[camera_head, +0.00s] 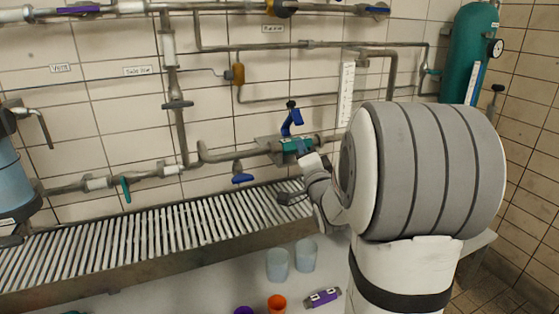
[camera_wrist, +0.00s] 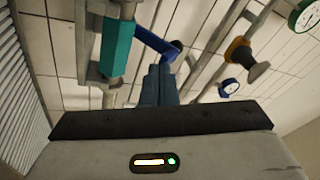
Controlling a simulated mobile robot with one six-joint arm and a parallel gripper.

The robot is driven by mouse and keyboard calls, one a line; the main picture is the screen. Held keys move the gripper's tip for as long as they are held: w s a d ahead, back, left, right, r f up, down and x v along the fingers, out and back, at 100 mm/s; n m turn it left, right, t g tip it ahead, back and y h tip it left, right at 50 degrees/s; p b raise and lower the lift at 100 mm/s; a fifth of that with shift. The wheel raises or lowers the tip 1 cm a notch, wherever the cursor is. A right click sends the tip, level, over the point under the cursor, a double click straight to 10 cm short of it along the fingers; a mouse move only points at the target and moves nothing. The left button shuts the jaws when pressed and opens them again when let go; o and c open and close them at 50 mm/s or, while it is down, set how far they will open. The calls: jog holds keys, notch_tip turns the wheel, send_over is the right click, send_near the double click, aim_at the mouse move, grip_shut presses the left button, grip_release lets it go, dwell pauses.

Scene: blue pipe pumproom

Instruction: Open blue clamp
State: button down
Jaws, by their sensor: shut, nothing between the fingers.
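The blue clamp's lever (camera_head: 291,122) stands up from a teal valve body (camera_head: 296,145) on the horizontal pipe, at the middle of the head view. In the wrist view, the teal body (camera_wrist: 117,45) is at upper left. The blue lever (camera_wrist: 153,40) slants from it toward a dark end. My gripper (camera_wrist: 160,70) is shut and empty, with its fingertips close to the lever's dark end. I cannot tell whether they touch. In the head view my arm comes from the right, and its hand partly hides the pipe beside the teal body.
A slatted metal tray (camera_head: 150,235) runs below the pipes. Another blue handle (camera_head: 243,178) hangs under the pipe. A teal tank (camera_head: 470,50) with a gauge stands at the upper right. Two pale cups (camera_head: 278,264) and a purple-and-white object (camera_head: 322,297) lie below.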

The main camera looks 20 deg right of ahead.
jog(key=s+d+f+m+t+y+b, duration=0.35)
jog(key=f+t+b, duration=0.25)
jog(key=f+b, duration=0.25)
jog(key=b, duration=0.1)
send_near(301, 125)
jog(key=shift+n, duration=0.25)
jog(key=x, duration=0.6)
jog(key=shift+w+r, duration=0.25)
jog(key=shift+w, duration=0.1)
